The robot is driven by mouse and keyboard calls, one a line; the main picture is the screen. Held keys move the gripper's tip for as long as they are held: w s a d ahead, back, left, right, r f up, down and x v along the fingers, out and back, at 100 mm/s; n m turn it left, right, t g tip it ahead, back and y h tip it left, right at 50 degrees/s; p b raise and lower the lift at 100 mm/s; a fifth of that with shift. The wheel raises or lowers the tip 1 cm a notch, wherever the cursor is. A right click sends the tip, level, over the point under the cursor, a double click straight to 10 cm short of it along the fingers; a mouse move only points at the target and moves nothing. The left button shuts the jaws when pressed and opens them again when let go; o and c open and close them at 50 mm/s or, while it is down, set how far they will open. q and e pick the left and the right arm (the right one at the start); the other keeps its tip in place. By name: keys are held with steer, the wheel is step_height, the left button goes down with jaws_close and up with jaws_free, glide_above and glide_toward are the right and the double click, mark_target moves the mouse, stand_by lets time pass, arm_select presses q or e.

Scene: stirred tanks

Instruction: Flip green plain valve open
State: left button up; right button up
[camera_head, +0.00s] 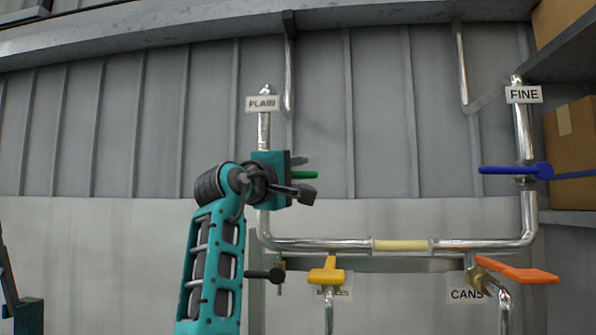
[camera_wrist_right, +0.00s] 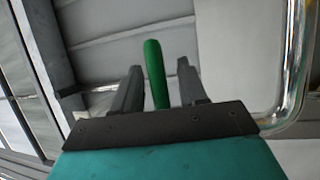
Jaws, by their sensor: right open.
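In the right wrist view the green handle (camera_wrist_right: 155,75) stands between the two dark fingers of my right gripper (camera_wrist_right: 158,78). The fingers are open, with a gap visible on each side of the handle. A teal block and dark bar of my left arm (camera_head: 22,310) show at the lower left edge; its fingers cannot be made out.
A blue handle (camera_head: 515,170) sits on the FINE pipe (camera_head: 523,129) at right. A yellow handle (camera_head: 327,272) and an orange handle (camera_head: 516,273) are below the horizontal pipe (camera_head: 320,245). Shelves with boxes (camera_head: 570,150) stand at far right. The wall left of my arm is clear.

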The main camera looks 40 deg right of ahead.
steer(key=shift+w+d, duration=0.1)
steer(key=shift+d, duration=0.15)
jaws_close()
stand_by(0.5)
